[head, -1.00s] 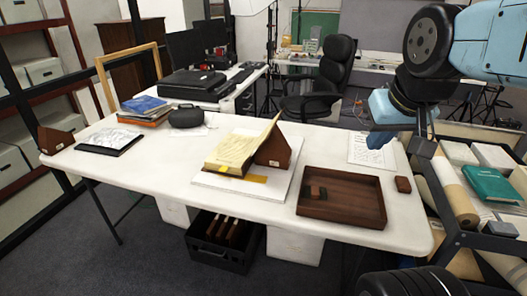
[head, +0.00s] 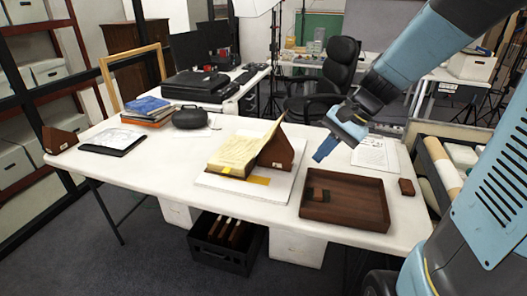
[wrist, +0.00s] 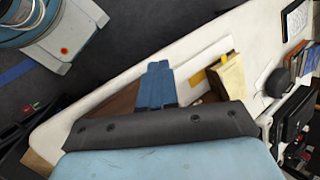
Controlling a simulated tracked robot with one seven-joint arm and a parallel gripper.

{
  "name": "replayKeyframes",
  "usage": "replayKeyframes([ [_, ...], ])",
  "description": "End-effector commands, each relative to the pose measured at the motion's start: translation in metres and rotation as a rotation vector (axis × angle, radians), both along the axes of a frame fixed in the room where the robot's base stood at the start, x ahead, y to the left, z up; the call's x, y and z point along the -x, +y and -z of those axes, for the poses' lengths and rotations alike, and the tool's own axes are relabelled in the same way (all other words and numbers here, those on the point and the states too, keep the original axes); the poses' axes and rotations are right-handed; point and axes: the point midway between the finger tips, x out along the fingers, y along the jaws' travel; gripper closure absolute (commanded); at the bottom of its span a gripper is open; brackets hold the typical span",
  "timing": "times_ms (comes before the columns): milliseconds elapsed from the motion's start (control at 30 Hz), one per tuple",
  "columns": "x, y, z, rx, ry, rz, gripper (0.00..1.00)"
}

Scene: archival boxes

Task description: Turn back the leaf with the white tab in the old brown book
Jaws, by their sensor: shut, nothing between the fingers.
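The old book (head: 233,154) lies open on a white board (head: 213,182), with yellowed pages facing up. One leaf or part of its page block rises at its right side against a brown wedge (head: 277,153). I cannot make out a white tab on any leaf. My gripper (head: 324,153) is above the table, right of the book and beyond the wooden tray, apart from both. In the wrist view, its blue fingers (wrist: 157,82) are together and empty.
Table between is clear.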

Motion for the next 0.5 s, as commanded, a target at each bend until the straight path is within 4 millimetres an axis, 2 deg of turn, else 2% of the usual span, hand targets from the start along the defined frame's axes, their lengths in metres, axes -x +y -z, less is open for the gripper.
replayKeyframes([
  [233, -0.043, 0.014, 0.034, -0.218, 0.198, 0.178, 1.0],
  [500, -0.093, 0.019, 0.073, -0.453, 0.391, 0.392, 1.0],
])
